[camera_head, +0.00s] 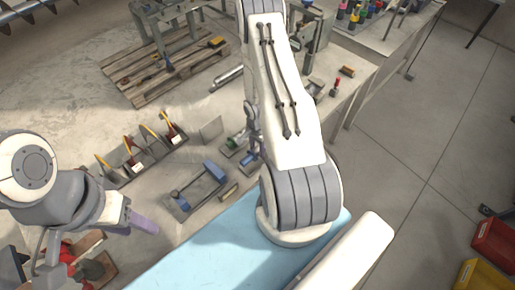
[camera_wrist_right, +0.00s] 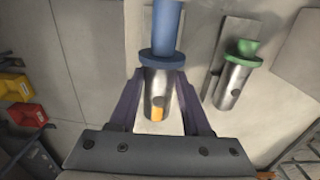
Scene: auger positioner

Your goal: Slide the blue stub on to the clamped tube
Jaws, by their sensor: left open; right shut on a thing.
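The blue stub (camera_wrist_right: 162,60) shows in the right wrist view as a blue collar and blue shaft on a bright metal cylinder. An orange patch shows at the cylinder's near end. My right gripper (camera_wrist_right: 160,84) has its purple fingers on both sides of the metal cylinder, shut on it. In the head view my right arm hides most of that gripper; a bit of blue shows near it (camera_head: 251,157). My left gripper (camera_head: 143,224) is open and empty above the bench at the left. I cannot tell for certain which part is the clamped tube.
A green-collared metal piece (camera_wrist_right: 236,75) lies right of the blue stub. A blue clamp-like fixture (camera_head: 212,172) stands on the bench between the grippers. A rack with orange-handled tools (camera_head: 135,155) is behind it. A light blue mat (camera_head: 200,262) lies in front.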

